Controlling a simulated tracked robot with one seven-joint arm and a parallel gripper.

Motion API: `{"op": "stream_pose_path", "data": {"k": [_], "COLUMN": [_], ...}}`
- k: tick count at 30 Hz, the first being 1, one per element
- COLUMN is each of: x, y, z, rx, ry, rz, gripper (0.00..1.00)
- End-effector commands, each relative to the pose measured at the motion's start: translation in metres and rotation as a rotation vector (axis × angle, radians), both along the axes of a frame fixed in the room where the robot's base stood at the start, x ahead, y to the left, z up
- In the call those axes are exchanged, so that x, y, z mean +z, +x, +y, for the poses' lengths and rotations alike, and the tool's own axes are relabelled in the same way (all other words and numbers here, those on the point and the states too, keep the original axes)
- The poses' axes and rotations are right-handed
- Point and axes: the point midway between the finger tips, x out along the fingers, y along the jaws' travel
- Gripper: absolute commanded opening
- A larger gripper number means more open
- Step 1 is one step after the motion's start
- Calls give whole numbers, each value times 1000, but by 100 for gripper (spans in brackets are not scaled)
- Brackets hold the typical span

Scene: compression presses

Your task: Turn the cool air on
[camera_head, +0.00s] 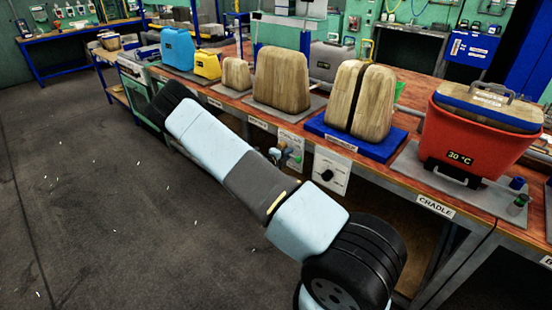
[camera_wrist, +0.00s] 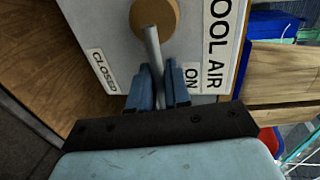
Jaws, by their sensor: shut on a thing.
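The cool air panel (camera_wrist: 112,30) is a pale plate marked "COOL AIR", with a "CLOSED" label (camera_wrist: 102,70) at its left and an "ON" label (camera_wrist: 191,78) at its right in the wrist view. A grey lever (camera_wrist: 152,48) runs from a round brass-coloured hub (camera_wrist: 154,14) down between my gripper's blue fingers (camera_wrist: 159,76). My gripper is shut on the lever, which points between the two labels. In the head view my gripper (camera_head: 281,155) is at the panel (camera_head: 291,139) on the bench front, and the lever is hard to make out.
A second panel with a black knob (camera_head: 327,174) is to the right on the bench front. A wooden split mould on a blue base (camera_head: 375,146) and a red bin (camera_head: 468,140) reading 30 °C stand on the bench above. The floor (camera_head: 110,190) at left is clear.

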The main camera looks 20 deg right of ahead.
Motion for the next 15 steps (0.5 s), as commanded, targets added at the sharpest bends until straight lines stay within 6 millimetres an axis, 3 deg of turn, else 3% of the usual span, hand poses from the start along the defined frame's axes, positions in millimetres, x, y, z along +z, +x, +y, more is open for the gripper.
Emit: {"op": "stream_pose_path", "data": {"k": [3,14,15], "x": [1,0,0], "y": [-4,-5,-5], "z": [-9,-9,-9], "rx": [-15,-16,-16], "ry": [-7,-8,-8], "rz": [11,14,14], "gripper": [0,0,18]}}
